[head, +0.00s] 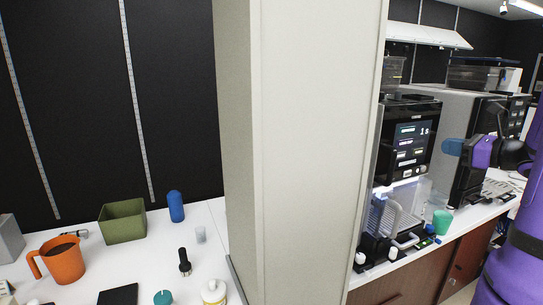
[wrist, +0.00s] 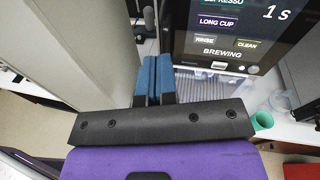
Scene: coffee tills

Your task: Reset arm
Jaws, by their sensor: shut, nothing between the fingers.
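My purple arm (head: 515,262) is raised at the right edge of the head view. My gripper (head: 452,147) points left, at about the height of the coffee machine's screen, to the right of that screen in the picture. In the wrist view my gripper (wrist: 153,78) has its blue fingertips pressed together, with nothing between them. The black coffee machine (head: 410,128) has a lit screen, which in the wrist view (wrist: 222,42) reads "BREWING" and "1 s". The fingertips show left of the screen; contact with the machine cannot be seen.
A pale pillar (head: 318,150) stands between the machine counter and a white counter (head: 215,270). That counter holds an orange jug (head: 65,262), a green bin (head: 123,222) and a blue bottle (head: 176,207). A green cup (head: 441,222) stands by the machine. A second machine (head: 478,160) is behind.

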